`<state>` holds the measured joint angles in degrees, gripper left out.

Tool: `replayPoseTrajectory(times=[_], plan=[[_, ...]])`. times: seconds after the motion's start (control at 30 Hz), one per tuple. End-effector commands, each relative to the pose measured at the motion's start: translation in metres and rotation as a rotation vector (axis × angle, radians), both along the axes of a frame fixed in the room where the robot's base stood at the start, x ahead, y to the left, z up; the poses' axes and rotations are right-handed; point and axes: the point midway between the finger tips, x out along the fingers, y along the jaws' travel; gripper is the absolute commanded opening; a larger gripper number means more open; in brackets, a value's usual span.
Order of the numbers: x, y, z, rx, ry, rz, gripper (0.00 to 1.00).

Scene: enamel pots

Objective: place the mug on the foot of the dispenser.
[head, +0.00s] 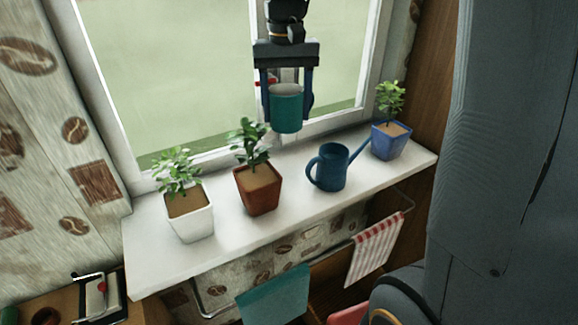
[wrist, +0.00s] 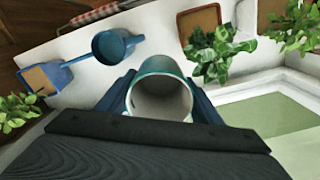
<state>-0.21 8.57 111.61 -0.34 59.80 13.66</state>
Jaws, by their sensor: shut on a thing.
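The mug (head: 286,110) is teal outside and pale inside. My gripper (head: 286,98) is shut on it, one finger on each side, and holds it in the air in front of the window, above the white sill. In the wrist view the mug (wrist: 161,92) shows its open mouth toward the camera, between the two dark blue fingers. I cannot make out its handle. I do not see a dispenser in either view.
On the sill (head: 225,228) stand a white pot (head: 192,222), a brown pot (head: 258,192), a blue watering can (head: 330,170) and a blue pot (head: 390,143), all with plants except the can. Below hang a teal cloth (head: 275,295) and a striped towel (head: 374,247).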

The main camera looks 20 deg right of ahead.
Motion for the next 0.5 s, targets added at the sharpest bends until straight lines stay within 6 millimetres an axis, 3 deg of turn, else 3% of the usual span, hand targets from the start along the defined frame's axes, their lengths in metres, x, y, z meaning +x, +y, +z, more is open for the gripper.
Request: replayPoseTrajectory(times=[0.3, 0.5], plan=[[-0.002, 0.0, -0.076, 0.0, 0.007, 0.0, 0.29], [-0.002, 0.0, -0.112, 0.0, 0.005, 0.0, 0.29]])
